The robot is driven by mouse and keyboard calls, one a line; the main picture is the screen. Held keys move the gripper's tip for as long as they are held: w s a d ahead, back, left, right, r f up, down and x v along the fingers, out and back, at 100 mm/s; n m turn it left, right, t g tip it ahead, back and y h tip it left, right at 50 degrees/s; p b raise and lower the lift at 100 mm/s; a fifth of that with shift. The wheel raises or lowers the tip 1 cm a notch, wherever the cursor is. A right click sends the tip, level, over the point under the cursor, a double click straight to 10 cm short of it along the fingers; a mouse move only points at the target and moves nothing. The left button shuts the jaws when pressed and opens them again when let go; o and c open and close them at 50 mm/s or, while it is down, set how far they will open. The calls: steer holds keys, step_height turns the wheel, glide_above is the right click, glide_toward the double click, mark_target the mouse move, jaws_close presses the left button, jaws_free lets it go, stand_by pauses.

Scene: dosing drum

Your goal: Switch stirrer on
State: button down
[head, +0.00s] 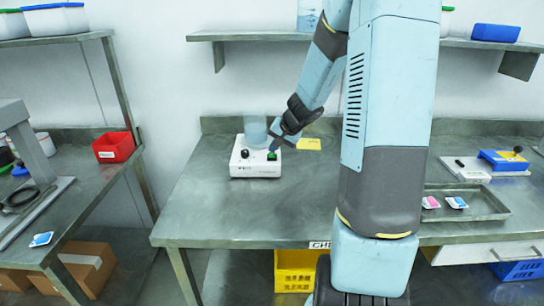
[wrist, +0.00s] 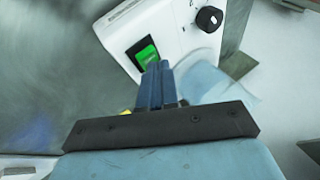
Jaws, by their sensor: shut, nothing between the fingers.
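The stirrer (head: 255,170) is a white box on the bench, with a black knob (head: 245,153) and a green rocker switch (head: 271,156) in a dark frame. In the wrist view the switch (wrist: 147,54) looks bright green, and the knob (wrist: 209,18) sits to its upper right. A beaker of bluish liquid (head: 255,131) stands on the stirrer; it looks blurred in the wrist view. My gripper (wrist: 160,66) is shut and empty, its fingertips right at the switch's lower edge. I cannot tell whether they touch it.
A yellow note (head: 308,144) lies behind my gripper. A metal tray (head: 475,212) with small packets lies to the right, partly behind my arm. A red bin (head: 114,147) stands on the left bench. The bench left of the stirrer is clear.

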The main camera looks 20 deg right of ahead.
steer(key=shift+f, duration=0.4)
stand_by(0.4)
steer(key=shift+r, duration=0.1)
steer(key=shift+w+r, duration=0.15)
steer(key=shift+r, duration=0.6)
steer(key=shift+r, duration=0.1)
steer(key=shift+w+d+r, duration=0.1)
steer(key=shift+w+r, duration=0.1)
steer(key=shift+r, duration=0.55)
steer(key=shift+w+d+r, duration=0.1)
steer(key=shift+w+r, duration=0.1)
steer(key=shift+r, duration=0.6)
steer(key=shift+w+d+r, duration=0.1)
steer(key=shift+w+r, duration=0.1)
steer(key=shift+r, duration=0.55)
